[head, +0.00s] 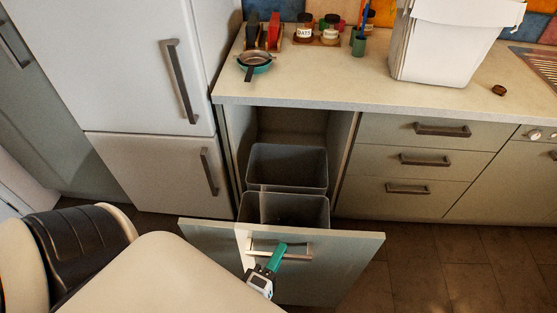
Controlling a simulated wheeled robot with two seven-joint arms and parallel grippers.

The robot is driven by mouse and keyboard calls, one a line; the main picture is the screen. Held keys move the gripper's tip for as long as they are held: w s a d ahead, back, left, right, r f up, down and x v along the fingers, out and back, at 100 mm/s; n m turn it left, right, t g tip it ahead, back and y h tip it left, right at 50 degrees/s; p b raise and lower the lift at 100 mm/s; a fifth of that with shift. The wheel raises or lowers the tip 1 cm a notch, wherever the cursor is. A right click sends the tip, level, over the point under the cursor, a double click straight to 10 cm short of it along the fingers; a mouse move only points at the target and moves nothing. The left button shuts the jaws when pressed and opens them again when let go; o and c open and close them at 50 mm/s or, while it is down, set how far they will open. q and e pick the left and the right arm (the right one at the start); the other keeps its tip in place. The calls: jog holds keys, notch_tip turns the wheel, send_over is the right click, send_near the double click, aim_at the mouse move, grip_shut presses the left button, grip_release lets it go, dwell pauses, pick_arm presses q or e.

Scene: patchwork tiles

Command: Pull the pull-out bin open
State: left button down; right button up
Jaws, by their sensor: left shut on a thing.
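The pull-out bin's front panel (340,256) stands well out from the cabinet under the counter. Behind it, two dark grey bins (288,166) sit one behind the other, both visible from above. A metal bar handle (297,250) is on the panel's outer face. My left gripper (272,255), with a green finger showing, is at the handle and shut on it. The fingertips partly cover the bar. My right gripper is not in view.
The counter (330,95) above holds jars, a small pan (254,66) and a large white container (450,45). A white fridge (150,100) stands to the left. Closed drawers (405,160) are to the right. Dark floor is free at the lower right.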

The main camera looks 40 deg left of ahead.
pick_arm(q)
jog(key=c, duration=1.4)
grip_release()
jog(key=shift+o, duration=0.2)
jog(key=s+d+b, duration=0.2)
jog(key=s, duration=1)
jog(key=shift+b, duration=0.4)
jog(key=shift+w, duration=0.1)
